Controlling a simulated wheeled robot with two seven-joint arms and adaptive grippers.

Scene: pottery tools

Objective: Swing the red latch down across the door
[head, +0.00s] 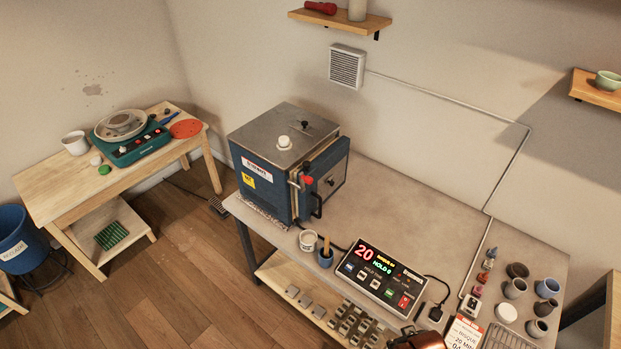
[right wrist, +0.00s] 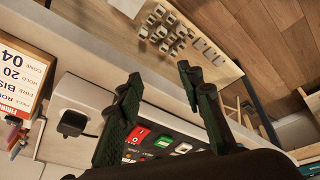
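A blue kiln (head: 262,180) with a grey metal top stands at the left end of the grey workbench. Its door (head: 333,177) is on the right-hand side, with a dark handle (head: 317,206) low at the near edge. The red latch (head: 307,180) is a small red piece by a metal upright at the door's near edge; its exact angle is too small to tell. I cannot tell whether the door is fully closed. My right gripper (right wrist: 159,74) is open and empty in the right wrist view, above the controller and well away from the latch. My left gripper is not in view.
A lit controller (head: 380,272) is on the bench right of the kiln, with a white tub (head: 308,240) and a tool cup (head: 325,256) nearby. Several small pots and bottles stand at the right end. A lower shelf holds small blocks (head: 350,325). Bench behind the controller is clear.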

